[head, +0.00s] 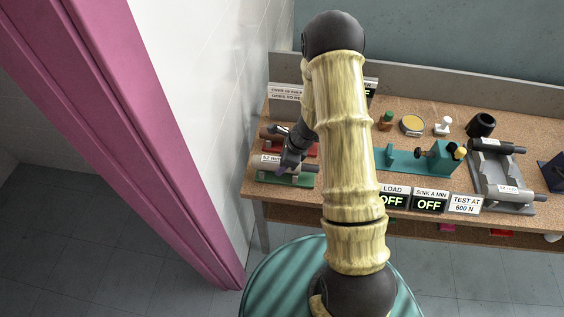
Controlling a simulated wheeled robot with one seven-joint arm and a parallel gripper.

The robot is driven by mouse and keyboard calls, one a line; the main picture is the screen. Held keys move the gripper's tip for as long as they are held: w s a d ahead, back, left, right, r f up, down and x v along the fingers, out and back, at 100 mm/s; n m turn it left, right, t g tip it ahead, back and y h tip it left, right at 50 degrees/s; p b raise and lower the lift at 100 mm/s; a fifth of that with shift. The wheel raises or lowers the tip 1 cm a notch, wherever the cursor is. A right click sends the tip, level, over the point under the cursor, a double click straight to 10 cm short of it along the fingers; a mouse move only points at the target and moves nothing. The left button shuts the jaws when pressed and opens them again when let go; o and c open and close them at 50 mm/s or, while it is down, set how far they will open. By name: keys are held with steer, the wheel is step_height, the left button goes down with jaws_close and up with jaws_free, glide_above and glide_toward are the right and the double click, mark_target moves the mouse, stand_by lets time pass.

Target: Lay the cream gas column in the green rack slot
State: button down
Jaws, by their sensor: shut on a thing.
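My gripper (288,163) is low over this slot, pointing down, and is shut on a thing. A pale bar (304,168), probably the cream gas column, shows beside the fingers, lying along the slot.
A teal fixture (405,160) and OFF displays (430,201) stand right of my arm. A grey tray (498,170) with dark cylinders is farther right. Small parts stand behind. A white wall (200,100) and pink post (150,130) are close on the left.

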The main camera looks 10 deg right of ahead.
steer(key=shift+f, duration=0.1)
steer(key=c, duration=0.7)
jaws_free()
steer(key=shift+o, duration=0.2)
steer(key=p+v, duration=0.1)
steer(key=v, duration=1.6)
steer(key=shift+r, duration=0.2)
